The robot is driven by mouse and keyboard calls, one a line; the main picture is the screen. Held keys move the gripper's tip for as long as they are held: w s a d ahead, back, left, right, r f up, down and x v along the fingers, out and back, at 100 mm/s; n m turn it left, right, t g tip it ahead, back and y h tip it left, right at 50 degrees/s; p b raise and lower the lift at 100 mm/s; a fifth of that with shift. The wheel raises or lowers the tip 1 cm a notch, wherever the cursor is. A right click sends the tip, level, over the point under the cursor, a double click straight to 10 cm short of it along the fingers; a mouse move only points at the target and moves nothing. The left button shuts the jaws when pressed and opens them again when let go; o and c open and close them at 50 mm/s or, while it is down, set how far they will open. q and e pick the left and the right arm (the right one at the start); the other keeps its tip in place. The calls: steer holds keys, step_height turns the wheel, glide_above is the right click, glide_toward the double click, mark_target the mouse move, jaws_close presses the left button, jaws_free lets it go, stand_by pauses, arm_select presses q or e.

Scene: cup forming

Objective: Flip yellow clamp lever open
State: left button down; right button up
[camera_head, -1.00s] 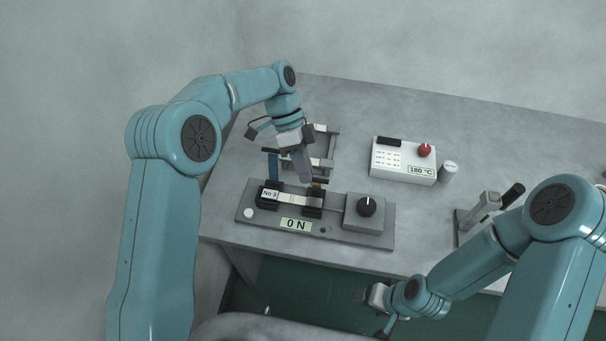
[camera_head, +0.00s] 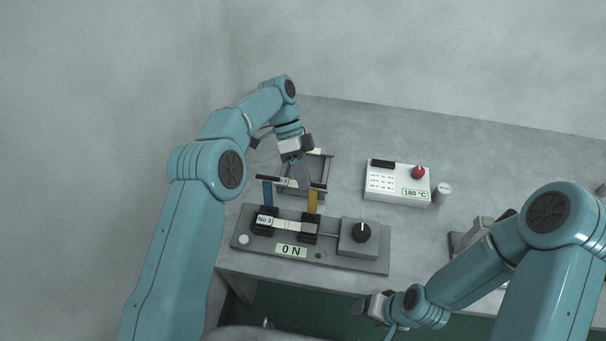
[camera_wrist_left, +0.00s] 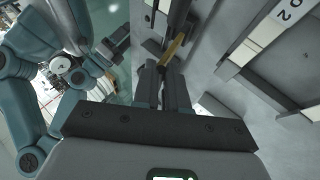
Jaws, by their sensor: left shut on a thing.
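The yellow clamp lever (camera_head: 312,201) stands up from the right clamp of the grey test fixture (camera_head: 350,262), with a dark crossbar at its top. My left gripper (camera_head: 306,184) is shut on the top of this lever. In the left wrist view the yellow lever (camera_wrist_left: 174,48) runs up to between the fingers of my left gripper (camera_wrist_left: 164,75). A blue lever (camera_head: 267,193) with a dark crossbar stands upright on the left clamp. A pale strip (camera_head: 286,225) labelled No 3 lies across both clamps. My right gripper (camera_head: 372,305) is low, in front of the table; its jaws are unclear.
A rack (camera_head: 322,164) with pale strips stands just behind the fixture. A black knob (camera_head: 361,232) is on the fixture's right block. A white heater box (camera_head: 398,183) reading 180 °C and a small metal cylinder (camera_head: 441,193) stand to the right. Table between them is clear.

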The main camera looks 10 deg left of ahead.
arm_select(q)
steer(key=shift+s+a+f, duration=0.1)
steer(key=shift+s+f, duration=0.1)
steer(key=shift+f, duration=0.45)
steer(key=c, duration=1.2)
jaws_free()
steer(key=shift+o, duration=0.2)
steer(key=shift+w, duration=0.15)
steer(key=shift+r, duration=0.1)
